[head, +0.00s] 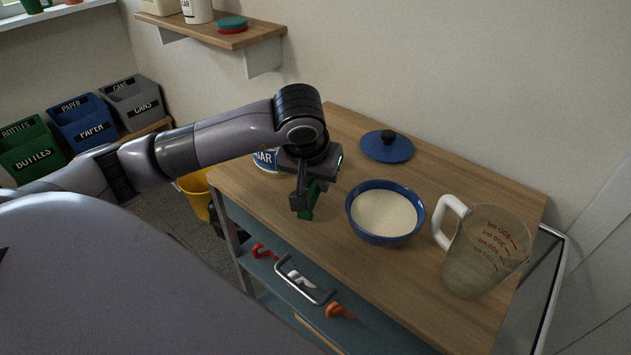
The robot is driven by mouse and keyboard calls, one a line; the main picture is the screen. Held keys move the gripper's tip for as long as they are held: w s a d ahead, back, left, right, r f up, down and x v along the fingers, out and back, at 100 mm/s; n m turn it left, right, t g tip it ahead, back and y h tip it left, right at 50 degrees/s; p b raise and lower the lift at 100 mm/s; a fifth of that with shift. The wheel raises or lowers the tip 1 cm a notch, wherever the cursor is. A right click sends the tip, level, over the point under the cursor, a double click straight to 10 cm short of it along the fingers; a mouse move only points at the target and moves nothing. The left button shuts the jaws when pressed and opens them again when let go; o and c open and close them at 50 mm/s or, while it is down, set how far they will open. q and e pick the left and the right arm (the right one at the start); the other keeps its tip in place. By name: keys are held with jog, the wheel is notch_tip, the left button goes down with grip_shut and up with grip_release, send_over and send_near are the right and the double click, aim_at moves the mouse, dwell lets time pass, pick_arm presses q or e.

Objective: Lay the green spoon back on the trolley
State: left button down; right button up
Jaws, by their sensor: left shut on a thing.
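The trolley (440,298) has a wooden top and stands at the centre right. My left gripper (305,211) is over the left part of its top, pointing down, and is shut on the green spoon (311,199). Only a short green piece of the spoon shows; the gripper hides the rest. I cannot tell whether the spoon touches the wood. My right gripper is not in view.
A blue bowl (362,215) with pale contents stands just right of my left gripper. A measuring jug (482,255), a blue lid (386,147) and a partly hidden sugar container (265,160) are also on top. Bare wood lies in front of the bowl.

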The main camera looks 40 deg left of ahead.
pick_arm(q)
jog(key=shift+f, duration=0.55)
jog(key=c, duration=1.4)
grip_release()
jog(key=shift+f, duration=0.2)
jog(key=o, duration=0.5)
jog(key=shift+r, duration=0.1)
jog(key=shift+c, duration=0.2)
jog(key=shift+r, duration=0.1)
